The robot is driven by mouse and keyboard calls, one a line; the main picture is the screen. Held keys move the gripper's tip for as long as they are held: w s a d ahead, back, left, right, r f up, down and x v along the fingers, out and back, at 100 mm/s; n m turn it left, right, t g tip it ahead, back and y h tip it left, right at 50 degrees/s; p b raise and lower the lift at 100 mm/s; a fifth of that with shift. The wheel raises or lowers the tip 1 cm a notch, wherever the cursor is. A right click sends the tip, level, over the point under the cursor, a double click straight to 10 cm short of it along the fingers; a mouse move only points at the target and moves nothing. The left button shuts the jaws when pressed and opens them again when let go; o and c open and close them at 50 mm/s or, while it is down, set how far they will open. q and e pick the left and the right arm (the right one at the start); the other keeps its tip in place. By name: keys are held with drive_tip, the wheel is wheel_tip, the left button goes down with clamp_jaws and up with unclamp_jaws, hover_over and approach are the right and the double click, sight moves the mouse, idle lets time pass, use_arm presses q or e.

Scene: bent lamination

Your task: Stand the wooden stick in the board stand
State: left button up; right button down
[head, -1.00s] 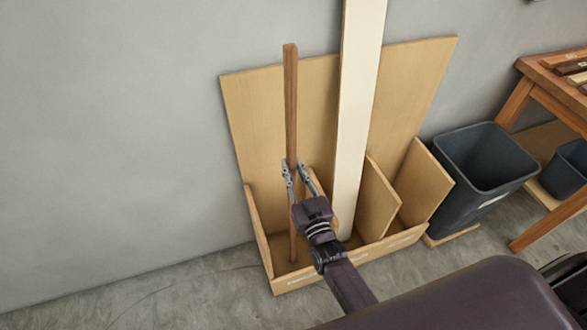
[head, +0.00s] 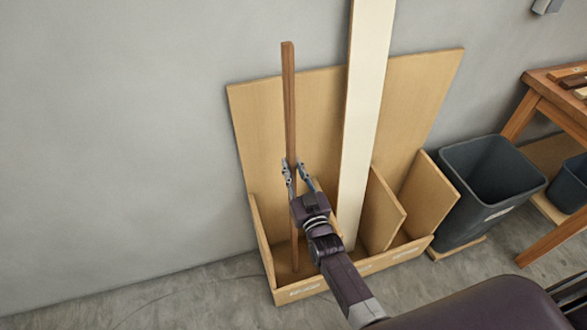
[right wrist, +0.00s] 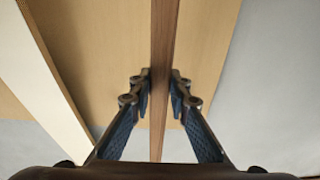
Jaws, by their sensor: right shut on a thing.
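The wooden stick (head: 289,100) is long, brown and near upright, with its top leaning slightly left in the head view. My right gripper (head: 296,168) is shut on it around mid-length. In the right wrist view the stick (right wrist: 163,60) runs between the two fingers (right wrist: 160,88). The board stand (head: 240,105) is light wood with a tall back panel, dividers and a low front lip, against the wall. The stick's lower end shows inside the left compartment, behind the front lip; whether it touches the floor of it I cannot tell. My left gripper is not in view.
A tall pale board (head: 367,100) stands in the compartment to the right of the stick; it also shows in the right wrist view (right wrist: 45,70). A dark grey bin (head: 485,190) and a wooden table (head: 535,100) are to the right. Floor at the left is clear.

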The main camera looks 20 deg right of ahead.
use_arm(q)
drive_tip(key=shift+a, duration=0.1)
use_arm(e)
drive_tip(key=c, duration=1.7)
unclamp_jaws()
drive_tip(key=shift+c, duration=0.2)
drive_tip(key=shift+f, duration=0.1)
drive_tip(key=shift+s, duration=0.1)
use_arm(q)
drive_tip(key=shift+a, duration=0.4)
use_arm(e)
drive_tip(key=s, duration=0.7)
drive_tip(key=shift+s+d+f, duration=0.15)
drive_tip(key=shift+s+f, duration=0.05)
drive_tip(key=shift+s, duration=0.2)
